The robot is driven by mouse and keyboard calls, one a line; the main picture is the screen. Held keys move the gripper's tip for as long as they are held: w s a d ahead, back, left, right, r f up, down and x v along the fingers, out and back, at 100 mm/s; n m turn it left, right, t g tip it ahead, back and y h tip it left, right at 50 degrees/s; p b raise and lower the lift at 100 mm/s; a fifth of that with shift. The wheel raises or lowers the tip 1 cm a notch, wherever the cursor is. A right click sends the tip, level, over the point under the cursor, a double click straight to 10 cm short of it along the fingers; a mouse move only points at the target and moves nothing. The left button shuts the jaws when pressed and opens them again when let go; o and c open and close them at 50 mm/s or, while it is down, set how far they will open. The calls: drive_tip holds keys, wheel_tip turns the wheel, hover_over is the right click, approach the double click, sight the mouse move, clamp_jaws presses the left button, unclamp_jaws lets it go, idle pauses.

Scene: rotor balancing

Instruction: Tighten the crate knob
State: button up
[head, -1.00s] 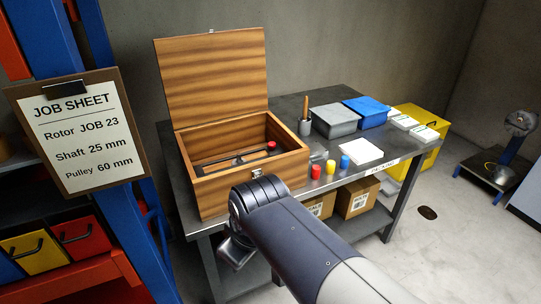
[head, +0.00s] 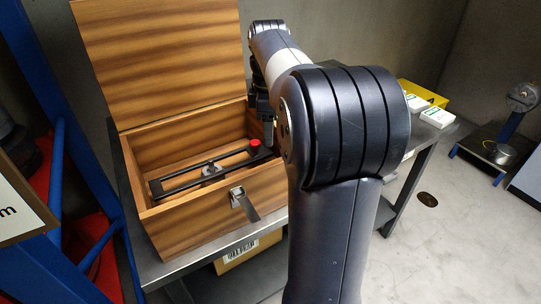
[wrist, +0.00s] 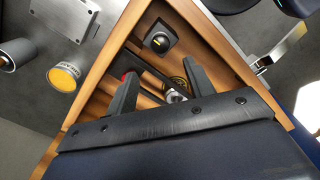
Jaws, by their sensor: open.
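The open wooden crate (head: 190,222) stands on the bench, its lid raised. A black bar with a red knob (head: 255,143) at its right end spans the crate inside, with a metal fitting (head: 211,171) near its middle. My gripper (head: 269,138) is at the crate's right side, close to the red knob; the gap is unclear. In the wrist view my gripper (wrist: 161,70) is open over the crate, with nothing visibly held. The red knob (wrist: 126,76) is partly hidden by the left finger.
The raised lid (head: 160,60) stands behind the crate. An open latch (head: 243,203) sticks out from its front. My arm hides much of the bench.

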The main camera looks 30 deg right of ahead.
wheel_tip(320, 180, down, 10)
drive_tip(key=shift+r+b, duration=0.1)
drive_tip(key=shift+b, duration=0.45)
drive_tip(key=c, duration=1)
drive_tip(key=shift+o, duration=0.2)
